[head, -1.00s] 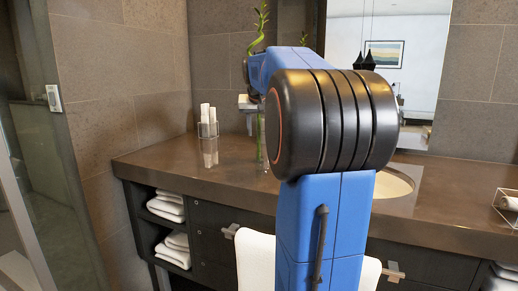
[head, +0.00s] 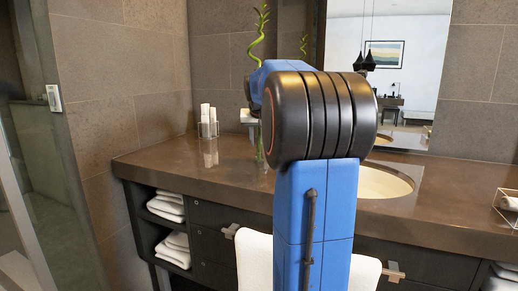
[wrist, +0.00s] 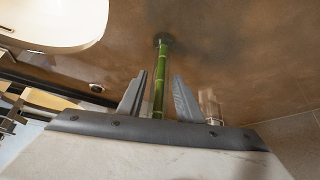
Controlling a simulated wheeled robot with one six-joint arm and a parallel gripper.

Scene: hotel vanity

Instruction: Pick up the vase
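The vase (head: 260,149) is a slim, clear glass one on the brown counter. Green bamboo (head: 257,35) rises from it, twisting above my arm; my arm hides its middle. In the wrist view, a straight green bamboo stalk (wrist: 160,78) stands between the two grey fingers of my gripper (wrist: 159,92). The fingers are apart, with a gap visible on both sides of the stalk. The clear glass is hard to make out there, so I cannot tell whether a finger touches it. In the head view my arm mostly hides the gripper.
A clear holder with white rolls (head: 208,128) stands left of the vase on the counter (head: 170,160). A sink (head: 385,182) lies to the right, and a mirror (head: 400,60) is behind. A clear box (head: 508,205) sits far right. A white towel (head: 255,262) hangs in front.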

